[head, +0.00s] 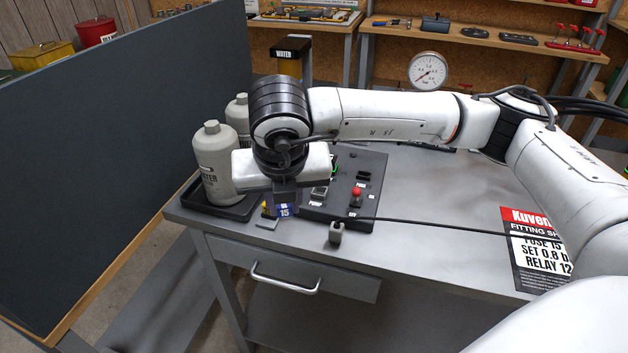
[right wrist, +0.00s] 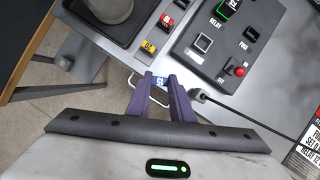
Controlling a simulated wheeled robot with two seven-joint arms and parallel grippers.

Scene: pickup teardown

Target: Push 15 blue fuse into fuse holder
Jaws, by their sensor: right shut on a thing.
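My right gripper (head: 285,192) is shut on the blue fuse (head: 284,210), marked 15, above the bench's front edge, left of the dark panel. In the right wrist view the blue fuse (right wrist: 160,83) shows between the purple fingers of the gripper (right wrist: 162,82). The dark panel (head: 348,205) has a light-framed square socket (head: 320,192), which also shows in the right wrist view (right wrist: 203,43). My left gripper is not in view.
A yellow fuse (right wrist: 148,47) and a red fuse (right wrist: 166,21) sit beside the panel. A red-tipped switch (head: 356,193) stands up from it. A grey cable end (head: 336,233) lies at the front edge. Grey bottles (head: 215,165) stand in a black tray (head: 232,211) at left.

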